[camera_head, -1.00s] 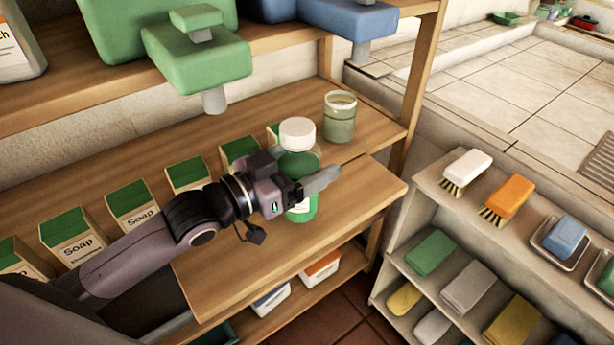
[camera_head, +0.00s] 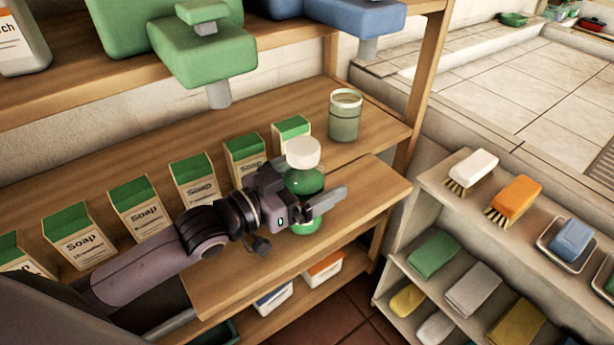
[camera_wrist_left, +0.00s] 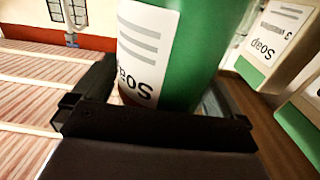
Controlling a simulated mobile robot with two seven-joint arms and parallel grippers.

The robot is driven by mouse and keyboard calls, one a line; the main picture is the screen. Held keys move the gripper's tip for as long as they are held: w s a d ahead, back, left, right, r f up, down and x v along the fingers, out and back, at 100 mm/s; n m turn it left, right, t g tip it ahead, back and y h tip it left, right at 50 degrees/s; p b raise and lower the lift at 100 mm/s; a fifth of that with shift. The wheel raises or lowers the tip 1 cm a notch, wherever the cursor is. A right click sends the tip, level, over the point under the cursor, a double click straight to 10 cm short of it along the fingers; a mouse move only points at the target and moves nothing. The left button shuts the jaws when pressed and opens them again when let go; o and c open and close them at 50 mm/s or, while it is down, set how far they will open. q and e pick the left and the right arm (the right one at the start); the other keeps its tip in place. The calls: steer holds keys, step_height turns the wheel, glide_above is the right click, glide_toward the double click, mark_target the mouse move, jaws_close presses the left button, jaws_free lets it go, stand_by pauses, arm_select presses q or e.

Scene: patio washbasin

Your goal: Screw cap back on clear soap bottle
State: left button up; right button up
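The soap bottle (camera_head: 304,182), clear with green liquid, stands about upright over the wooden worktop's front part. Its white cap (camera_head: 303,153) sits at the top of the neck; I cannot tell whether it is screwed tight. My left gripper (camera_head: 318,203) is around the bottle's body below the cap, one finger across its front side. In the left wrist view, the green bottle (camera_wrist_left: 205,50) with a white "Soap" label fills the space between the fingers of the left gripper (camera_wrist_left: 155,100), which appears shut on it. I cannot tell whether the bottle's base touches the wood. My right gripper is out of view.
Several soap boxes (camera_head: 140,208) stand in a row behind my left arm. A glass jar (camera_head: 345,115) stands at the worktop's back right. Green and blue dispensers (camera_head: 203,50) hang over the upper shelf edge. A shelf unit (camera_head: 445,205) with brushes and sponges stands at right.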

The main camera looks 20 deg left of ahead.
arm_select(q)
steer(key=shift+r, duration=0.3)
steer(key=shift+s+a+f, duration=0.15)
steer(key=shift+s+a, duration=0.05)
steer(key=shift+s, duration=0.1)
steer(key=v, duration=1.1)
steer(key=shift+s+a, duration=0.1)
steer(key=shift+a, duration=0.05)
